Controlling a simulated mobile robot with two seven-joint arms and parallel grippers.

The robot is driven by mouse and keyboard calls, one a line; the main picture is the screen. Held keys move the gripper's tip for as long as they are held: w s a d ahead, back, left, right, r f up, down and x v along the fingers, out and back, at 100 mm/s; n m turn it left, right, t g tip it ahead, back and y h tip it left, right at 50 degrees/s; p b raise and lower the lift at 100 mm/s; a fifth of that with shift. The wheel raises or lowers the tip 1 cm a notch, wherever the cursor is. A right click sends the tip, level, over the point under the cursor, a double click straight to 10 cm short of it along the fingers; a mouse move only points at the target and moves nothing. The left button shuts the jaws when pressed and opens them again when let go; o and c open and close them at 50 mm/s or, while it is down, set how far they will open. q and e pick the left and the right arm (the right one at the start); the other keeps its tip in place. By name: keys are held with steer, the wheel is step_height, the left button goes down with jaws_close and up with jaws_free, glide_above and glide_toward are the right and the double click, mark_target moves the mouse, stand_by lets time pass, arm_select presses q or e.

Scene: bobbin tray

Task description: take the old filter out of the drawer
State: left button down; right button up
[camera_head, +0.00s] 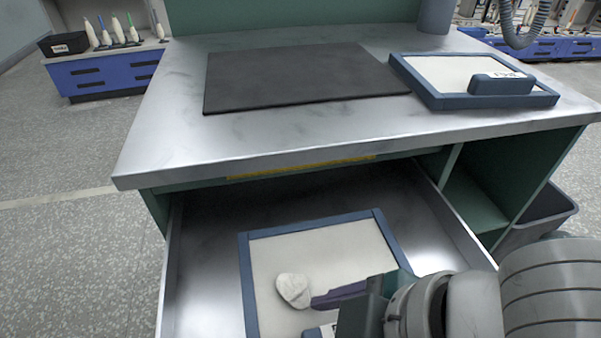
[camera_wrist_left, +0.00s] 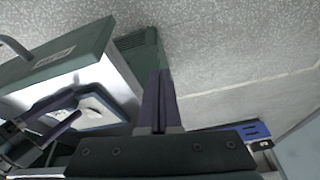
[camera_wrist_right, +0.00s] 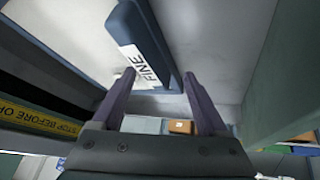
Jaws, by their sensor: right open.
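The old filter (camera_head: 245,280) lies flat in the open drawer (camera_head: 172,265) in the head view. It has a blue frame, a pale panel and a whitish lump (camera_head: 293,290) on it. Its blue handle bar (camera_wrist_right: 140,30) with a "FINE" label shows in the right wrist view. My right gripper (camera_wrist_right: 162,100) is open, with the bar ahead of and between its fingertips; I cannot tell if they touch it. In the head view my right arm hides the filter's near right part. My left gripper (camera_wrist_left: 158,75) is shut and empty, away from the drawer, and out of the head view.
The bench top (camera_head: 170,120) carries a dark mat (camera_head: 300,75) and a second blue-framed filter (camera_head: 440,100) at the right. A yellow strip (camera_head: 300,168) runs above the drawer. Open shelves (camera_head: 470,200) and a grey bin (camera_head: 540,215) are at the right.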

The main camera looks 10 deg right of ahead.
steer(key=shift+c, duration=0.4)
jaws_close()
steer(key=shift+d+f, duration=0.1)
stand_by(0.3)
